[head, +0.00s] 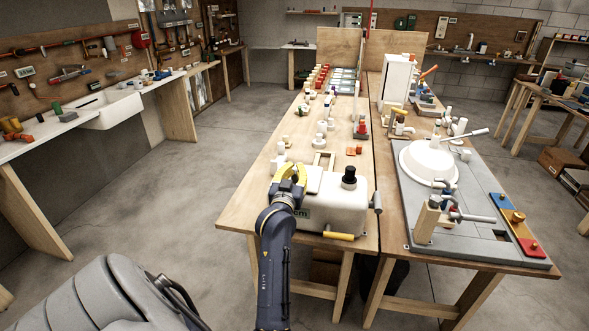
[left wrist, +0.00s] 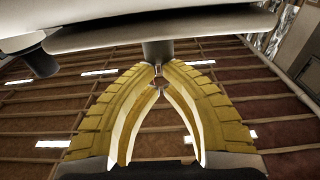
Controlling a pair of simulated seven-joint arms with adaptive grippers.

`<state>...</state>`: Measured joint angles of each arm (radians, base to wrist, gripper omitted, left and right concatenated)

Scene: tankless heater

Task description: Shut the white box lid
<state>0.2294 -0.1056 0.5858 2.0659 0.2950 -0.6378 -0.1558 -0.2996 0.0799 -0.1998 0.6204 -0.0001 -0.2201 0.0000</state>
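The white box (head: 335,211) sits on the near end of the left wooden table. It has a black knob (head: 349,176) on top, a yellow handle (head: 338,236) at its front and a grey handle at its right. I cannot tell clearly how far its lid stands open. My left gripper (head: 298,174) is at the box's left back corner. In the left wrist view its yellow fingertips (left wrist: 159,72) come together just in front of a grey post (left wrist: 158,50) under a white slab (left wrist: 165,30). I see no clear grip on the post. My right gripper is out of view.
A pale frame (head: 324,160) stands behind the box, with several small white fittings beyond it. The right table holds a grey board (head: 408,215) with a white round basin (head: 427,160) and levers. The floor left of the table is clear.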

